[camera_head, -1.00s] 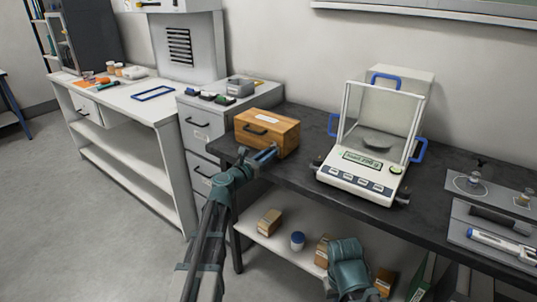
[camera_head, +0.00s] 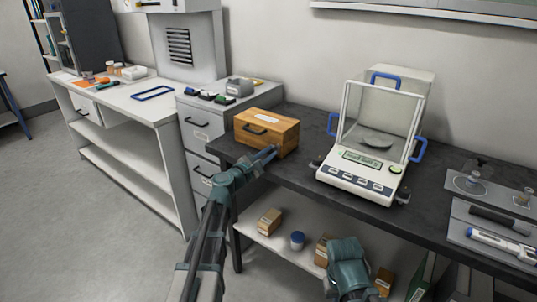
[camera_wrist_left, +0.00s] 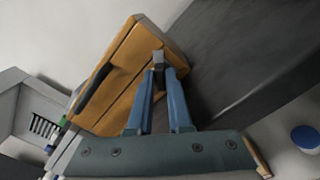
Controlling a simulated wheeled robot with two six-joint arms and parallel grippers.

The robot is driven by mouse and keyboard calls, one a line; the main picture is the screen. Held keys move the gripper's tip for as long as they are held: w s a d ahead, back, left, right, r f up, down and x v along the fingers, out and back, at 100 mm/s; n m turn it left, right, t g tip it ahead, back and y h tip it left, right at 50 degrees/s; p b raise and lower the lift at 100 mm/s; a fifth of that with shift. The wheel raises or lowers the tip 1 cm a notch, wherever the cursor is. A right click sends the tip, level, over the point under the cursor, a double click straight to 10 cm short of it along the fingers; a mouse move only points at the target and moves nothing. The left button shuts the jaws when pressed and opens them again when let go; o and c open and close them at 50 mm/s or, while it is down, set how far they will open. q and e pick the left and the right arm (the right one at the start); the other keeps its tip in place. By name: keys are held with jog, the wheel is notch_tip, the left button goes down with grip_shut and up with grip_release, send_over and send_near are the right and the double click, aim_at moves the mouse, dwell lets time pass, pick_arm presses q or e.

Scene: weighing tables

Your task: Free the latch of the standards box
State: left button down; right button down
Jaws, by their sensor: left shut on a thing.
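The standards box (camera_head: 267,131) is a wooden box with a dark handle on its front, standing at the left end of the dark table. Its lid looks closed. In the left wrist view the box (camera_wrist_left: 125,80) shows tilted, with a small grey metal latch (camera_wrist_left: 158,57) on its front. My left gripper (camera_head: 268,153) is at the front of the box, low on its right side.
A balance (camera_head: 374,140) with a glass shield and blue handles stands right of the box. Grey trays with tools (camera_head: 500,228) lie at the right. Small boxes and a blue-lidded jar (camera_head: 297,240) are on the shelf below. A drawer cabinet (camera_head: 200,135) adjoins on the left.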

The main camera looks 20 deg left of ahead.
pick_arm(q)
jog(key=m, duration=0.7)
jog(key=shift+f, duration=0.1)
dwell(0.5)
jog(key=c, duration=0.8)
grip_release()
jog(key=shift+c, duration=0.2)
